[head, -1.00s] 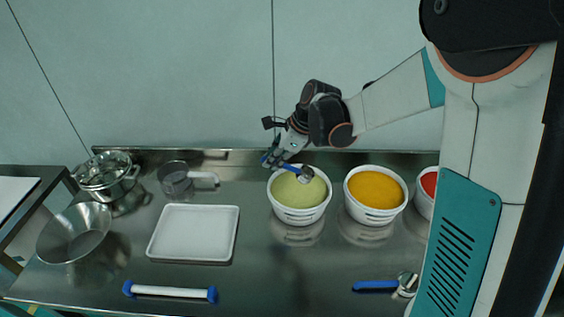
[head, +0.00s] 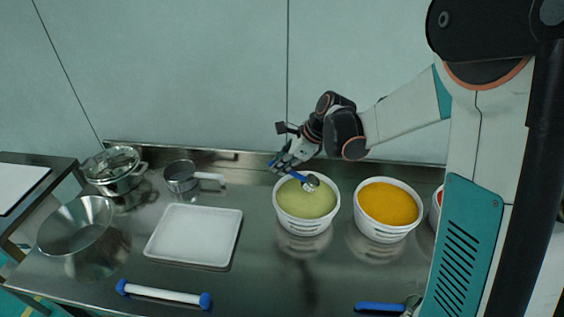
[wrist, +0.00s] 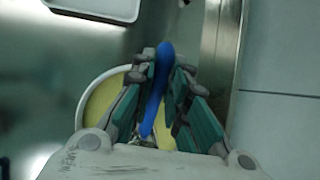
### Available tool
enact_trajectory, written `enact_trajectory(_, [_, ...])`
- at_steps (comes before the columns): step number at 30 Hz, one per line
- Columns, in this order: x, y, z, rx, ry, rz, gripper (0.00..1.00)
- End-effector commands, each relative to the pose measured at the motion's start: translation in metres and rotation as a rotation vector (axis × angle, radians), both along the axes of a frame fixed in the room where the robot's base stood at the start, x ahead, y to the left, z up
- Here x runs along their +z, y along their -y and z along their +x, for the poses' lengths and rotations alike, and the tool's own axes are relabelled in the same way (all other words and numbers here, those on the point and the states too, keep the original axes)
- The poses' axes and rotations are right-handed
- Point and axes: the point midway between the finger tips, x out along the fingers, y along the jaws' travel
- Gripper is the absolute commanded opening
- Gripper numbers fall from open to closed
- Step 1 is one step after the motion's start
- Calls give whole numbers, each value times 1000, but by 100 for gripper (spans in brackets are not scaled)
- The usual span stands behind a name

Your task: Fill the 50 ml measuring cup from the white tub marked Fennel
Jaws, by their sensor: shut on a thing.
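My gripper (head: 284,164) is shut on the blue handle (head: 299,176) of a small metal measuring cup (head: 311,183). The cup is over the white tub (head: 305,226) of pale green powder, near its back edge. I cannot tell whether it touches the powder or holds any. No marking on the tub is readable.
A white tub of orange powder (head: 388,234) stands to the right, with a red one partly hidden beyond. Another blue-handled tool (head: 380,307) lies front right.

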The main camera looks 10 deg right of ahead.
Motion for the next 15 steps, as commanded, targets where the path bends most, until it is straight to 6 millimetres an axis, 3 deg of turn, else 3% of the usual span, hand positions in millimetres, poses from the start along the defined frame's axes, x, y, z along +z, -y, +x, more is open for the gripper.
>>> enact_trajectory(15, [-39, 4, -1, 0, 0, 0, 0])
